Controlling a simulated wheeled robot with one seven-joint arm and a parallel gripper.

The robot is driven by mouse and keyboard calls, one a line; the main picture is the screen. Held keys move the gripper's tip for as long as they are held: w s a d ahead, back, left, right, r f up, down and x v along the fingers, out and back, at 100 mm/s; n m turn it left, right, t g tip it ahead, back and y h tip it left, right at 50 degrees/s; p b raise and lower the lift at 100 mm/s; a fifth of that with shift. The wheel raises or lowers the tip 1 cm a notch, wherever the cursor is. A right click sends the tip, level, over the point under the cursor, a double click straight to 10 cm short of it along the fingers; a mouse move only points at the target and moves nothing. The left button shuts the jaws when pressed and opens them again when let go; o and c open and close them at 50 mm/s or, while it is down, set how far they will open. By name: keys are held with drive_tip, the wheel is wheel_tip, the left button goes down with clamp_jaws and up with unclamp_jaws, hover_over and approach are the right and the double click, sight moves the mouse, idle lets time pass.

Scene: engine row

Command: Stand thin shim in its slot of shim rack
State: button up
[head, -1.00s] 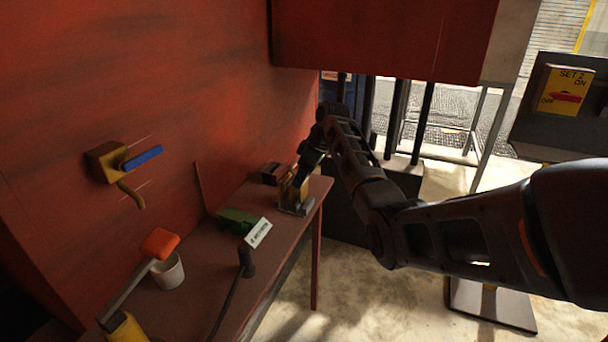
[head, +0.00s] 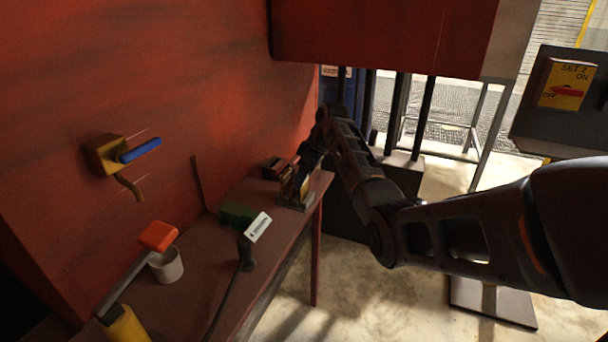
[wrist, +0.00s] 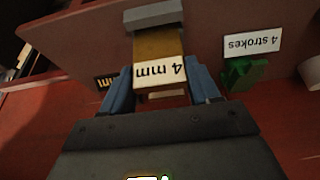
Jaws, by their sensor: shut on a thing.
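A dark box-like holder (head: 274,168), perhaps the shim rack, stands just left. I cannot make out its slots.
On the brown bench (head: 200,265) are a green object (head: 237,212), a white "4 strokes" card (wrist: 252,42), a white cup (head: 166,265) and an orange-headed tool (head: 158,236). The red wall (head: 220,100) closes the left side.

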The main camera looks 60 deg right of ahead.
drive_tip(key=shift+f+b, duration=0.35)
drive_tip(key=shift+f, duration=0.4)
drive_tip(key=o, duration=1.2)
drive_tip(key=v, duration=0.7)
drive_tip(key=shift+r+b, duration=0.3)
drive_tip(key=shift+r, duration=0.1)
drive_tip(key=shift+s, duration=0.2)
